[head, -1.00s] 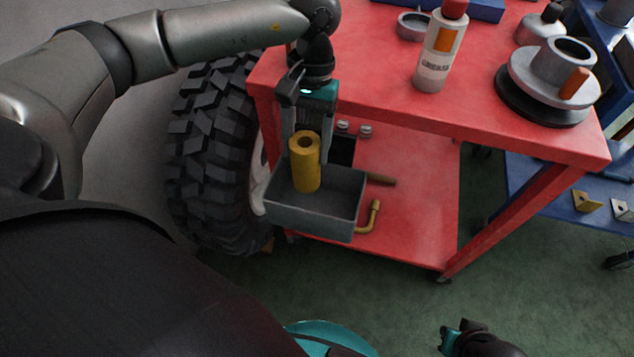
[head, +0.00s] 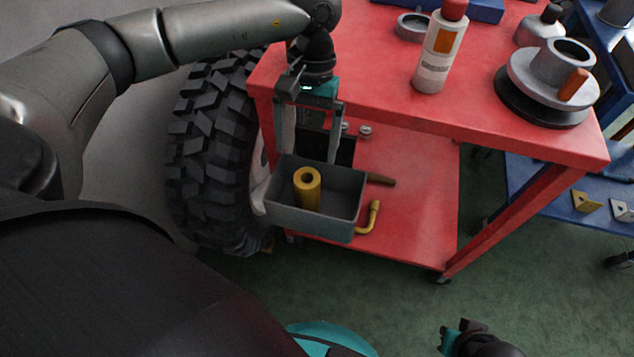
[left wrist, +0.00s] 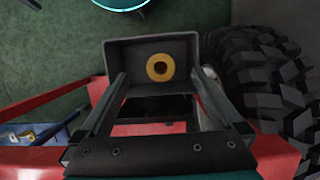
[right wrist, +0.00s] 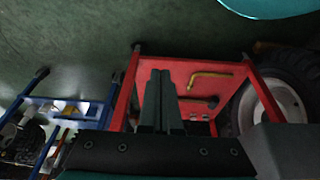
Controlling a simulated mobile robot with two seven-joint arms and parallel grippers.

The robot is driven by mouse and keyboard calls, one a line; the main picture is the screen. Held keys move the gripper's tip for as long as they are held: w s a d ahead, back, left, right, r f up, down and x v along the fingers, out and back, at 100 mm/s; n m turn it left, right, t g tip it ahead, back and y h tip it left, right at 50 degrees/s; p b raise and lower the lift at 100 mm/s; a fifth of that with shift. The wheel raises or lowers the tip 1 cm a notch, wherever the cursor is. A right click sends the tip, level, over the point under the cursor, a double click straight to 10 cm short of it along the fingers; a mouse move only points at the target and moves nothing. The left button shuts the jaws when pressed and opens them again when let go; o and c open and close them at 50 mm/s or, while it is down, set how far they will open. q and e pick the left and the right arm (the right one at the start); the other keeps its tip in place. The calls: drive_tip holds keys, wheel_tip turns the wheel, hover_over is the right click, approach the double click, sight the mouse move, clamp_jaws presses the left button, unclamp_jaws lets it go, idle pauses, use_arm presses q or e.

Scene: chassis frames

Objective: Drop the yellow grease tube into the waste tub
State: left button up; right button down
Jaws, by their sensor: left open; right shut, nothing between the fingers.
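The yellow grease tube (head: 308,190) stands upright inside the grey waste tub (head: 316,222), and its top end shows in the left wrist view (left wrist: 160,68). The tub, seen there too (left wrist: 120,52), is an open box at the near left of the red cart. My left gripper (head: 306,153) is open and empty, its fingers above and behind the tube at the tub's far side, apart from the tube. My right gripper (right wrist: 161,78) is shut and empty, away from the tub; in the head view it shows only at the bottom edge (head: 446,340).
The red cart (head: 385,80) carries a grease bottle (head: 440,50), a grey flanged hub (head: 555,80) and a ring on top. A large tire (head: 210,150) stands left of the tub. A brass elbow pipe (head: 371,218) lies on the lower shelf. A blue cart stands at right.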

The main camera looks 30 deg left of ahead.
use_arm(q)
drive_tip(key=d+p+v, duration=0.1)
drive_tip(key=p+v, duration=0.3)
drive_tip(key=v, duration=1)
drive_tip(key=shift+a+r, duration=0.3)
drive_tip(key=shift+a, duration=0.15)
use_arm(e)
drive_tip(key=s+d+f+g, duration=0.1)
drive_tip(key=s+f, duration=0.3)
drive_tip(key=f, duration=0.5)
drive_tip(key=shift+d, duration=0.2)
use_arm(q)
drive_tip(key=shift+s, duration=0.1)
use_arm(e)
drive_tip(key=shift+s, duration=0.1)
